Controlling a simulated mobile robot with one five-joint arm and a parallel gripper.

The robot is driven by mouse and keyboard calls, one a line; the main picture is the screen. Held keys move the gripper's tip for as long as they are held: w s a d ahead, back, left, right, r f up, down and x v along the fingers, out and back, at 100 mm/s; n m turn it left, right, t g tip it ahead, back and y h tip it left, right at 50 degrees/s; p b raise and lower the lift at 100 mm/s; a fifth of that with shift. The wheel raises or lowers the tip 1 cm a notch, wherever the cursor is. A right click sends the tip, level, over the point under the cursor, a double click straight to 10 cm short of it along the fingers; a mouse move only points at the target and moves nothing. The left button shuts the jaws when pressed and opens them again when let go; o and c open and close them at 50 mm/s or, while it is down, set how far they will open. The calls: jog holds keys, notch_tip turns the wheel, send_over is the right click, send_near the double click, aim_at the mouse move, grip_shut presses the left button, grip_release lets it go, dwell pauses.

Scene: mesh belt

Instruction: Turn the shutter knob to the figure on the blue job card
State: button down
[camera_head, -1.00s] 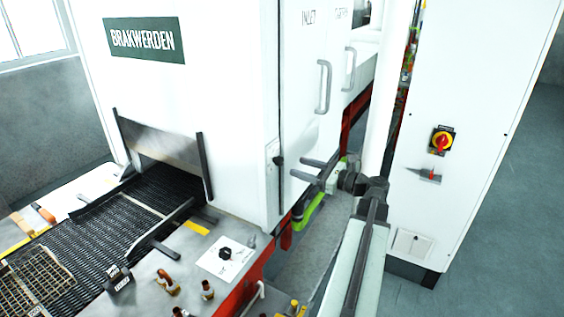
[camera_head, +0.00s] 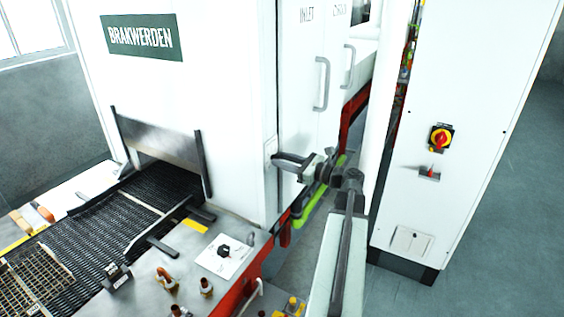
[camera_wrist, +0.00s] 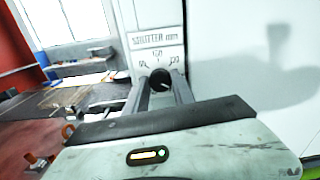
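The shutter knob (camera_wrist: 160,79) is dark and round, below a plate (camera_wrist: 156,38) lettered SHUTTER mm in the wrist view. Small figures stand around it; 120 seems to be at the right, the others are hard to read. My gripper (camera_head: 277,159) is at the machine's front corner in the head view, fingers pointing left at the panel. In the wrist view its two fingers lie left and right of the knob, apart from each other; I cannot tell whether they touch it. The knob's pointer is not clear. I cannot make out the blue job card.
A mesh belt (camera_head: 80,240) runs into the white oven (camera_head: 215,110). A steel ledge holds another black knob on a white plate (camera_head: 226,254) and several fittings. A white cabinet (camera_head: 465,110) with a red-yellow switch (camera_head: 440,139) stands right. Grey floor is free beyond it.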

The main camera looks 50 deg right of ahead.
jog(key=shift+f+n, duration=0.15)
jog(key=shift+n, duration=7.35)
jog(key=shift+a, duration=0.1)
jog(key=c, duration=1.1)
grip_release()
jog(key=shift+o, duration=0.2)
jog(key=shift+s, duration=0.1)
jog(key=v, duration=0.8)
